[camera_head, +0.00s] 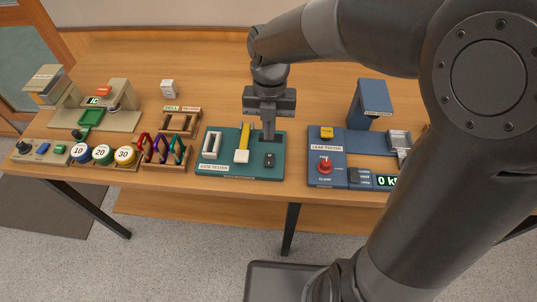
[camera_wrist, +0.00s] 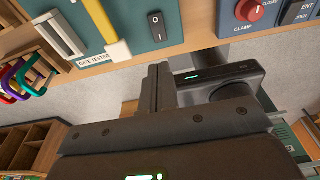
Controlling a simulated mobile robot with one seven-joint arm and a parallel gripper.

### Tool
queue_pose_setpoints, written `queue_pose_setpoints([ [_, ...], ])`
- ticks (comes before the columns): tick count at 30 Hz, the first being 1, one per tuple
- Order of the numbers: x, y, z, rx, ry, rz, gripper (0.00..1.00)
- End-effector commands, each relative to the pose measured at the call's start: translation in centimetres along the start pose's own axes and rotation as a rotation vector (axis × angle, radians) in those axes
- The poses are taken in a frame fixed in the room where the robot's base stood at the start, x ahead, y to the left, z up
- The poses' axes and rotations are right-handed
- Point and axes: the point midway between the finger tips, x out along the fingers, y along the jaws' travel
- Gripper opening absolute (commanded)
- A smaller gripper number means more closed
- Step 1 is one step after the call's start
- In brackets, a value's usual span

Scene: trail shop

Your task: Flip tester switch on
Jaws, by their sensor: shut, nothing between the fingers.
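The gate tester is a green board (camera_head: 222,167) near the table's front edge, and it also shows at the top of the wrist view (camera_wrist: 190,17). Its black rocker switch (camera_head: 269,160) sits at the board's right side. I see no clear contact.
A yellow-handled lever (camera_head: 242,145) and a white-framed slot (camera_head: 212,145) share the board. A rack of coloured carabiners (camera_head: 164,151) stands to the left. The blue leak tester (camera_head: 325,170) with a red clamp knob is to the right. Bare table lies behind.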

Motion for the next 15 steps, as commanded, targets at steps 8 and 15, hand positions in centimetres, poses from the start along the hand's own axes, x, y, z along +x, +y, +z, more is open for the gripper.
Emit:
queue_pose_setpoints([
  [8,6.0,0.0,-0.1,-0.001,0.005,-0.001,0.0],
  [15,8.9,0.0,-0.1,0.001,0.002,-0.001,0.0],
])
